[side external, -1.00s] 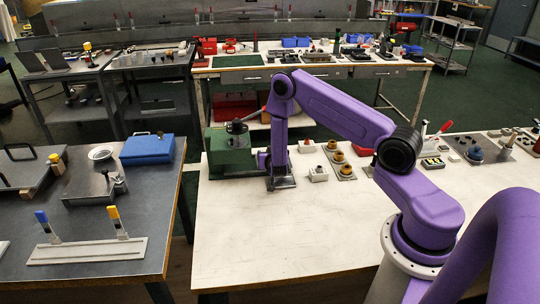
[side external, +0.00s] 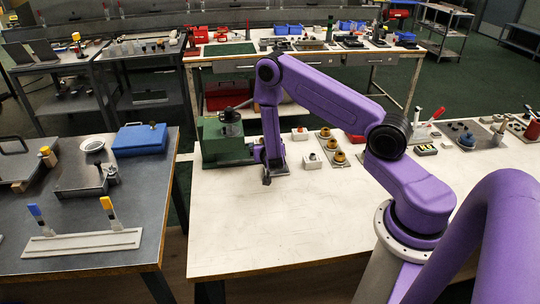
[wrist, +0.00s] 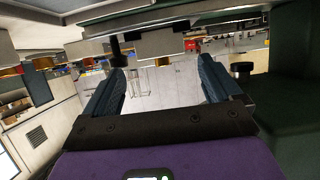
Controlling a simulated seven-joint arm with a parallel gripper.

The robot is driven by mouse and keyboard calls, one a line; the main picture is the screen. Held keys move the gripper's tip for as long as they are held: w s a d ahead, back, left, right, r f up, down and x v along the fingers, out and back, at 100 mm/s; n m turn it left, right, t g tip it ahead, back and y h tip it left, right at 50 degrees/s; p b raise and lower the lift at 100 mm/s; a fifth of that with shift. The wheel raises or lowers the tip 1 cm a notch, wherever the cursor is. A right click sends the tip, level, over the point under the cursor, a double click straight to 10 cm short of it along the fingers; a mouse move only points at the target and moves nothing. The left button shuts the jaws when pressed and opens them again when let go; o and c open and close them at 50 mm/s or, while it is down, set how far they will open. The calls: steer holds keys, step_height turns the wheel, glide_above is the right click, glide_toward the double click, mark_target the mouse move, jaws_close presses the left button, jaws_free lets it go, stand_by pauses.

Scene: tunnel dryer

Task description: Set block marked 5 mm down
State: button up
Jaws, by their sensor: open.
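My gripper (side external: 267,178) is low over the white table, just right of the green machine, in the side view. In the wrist view its two blue-grey fingers (wrist: 162,75) stand apart, with pale surface showing between them and no block seen held. I cannot make out a block marked 5 mm or any such marking in either view. A small grey plate (side external: 283,168) shows beside the gripper, partly hidden by it. Whether a block lies beneath the gripper is hidden.
The green machine (side external: 222,143) stands close on the left. Small white blocks with knobs (side external: 312,161) and a tray of orange-brown parts (side external: 339,157) lie to the right. The front of the white table (side external: 300,225) is clear.

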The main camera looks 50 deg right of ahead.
steer(key=v, duration=1.3)
steer(key=a+r+n+g+y, duration=0.15)
steer(key=a+n+y, duration=0.35)
steer(key=a+y, duration=0.75)
steer(key=s+a+r+n+g, duration=0.4)
steer(key=s+a+r+n, duration=0.1)
steer(key=s+a, duration=0.5)
steer(key=s+d+r+n+g, duration=0.1)
steer(key=s+r+n, duration=0.2)
steer(key=s, duration=0.3)
steer(key=s+r+n+g, duration=0.2)
steer(key=s+r+n, duration=0.1)
steer(key=s+n, duration=0.2)
steer(key=shift+s+d+r, duration=0.15)
steer(key=shift+s+d, duration=0.2)
steer(key=shift+s, duration=0.3)
steer(key=shift+o, duration=0.8)
steer(key=s+d+r+n+h, duration=0.2)
steer(key=s+d+r+n, duration=0.1)
steer(key=d, duration=0.3)
steer(key=shift+s+r+n+g+h, duration=0.15)
steer(key=shift+s+n+g+h, duration=0.2)
steer(key=shift+s, duration=0.4)
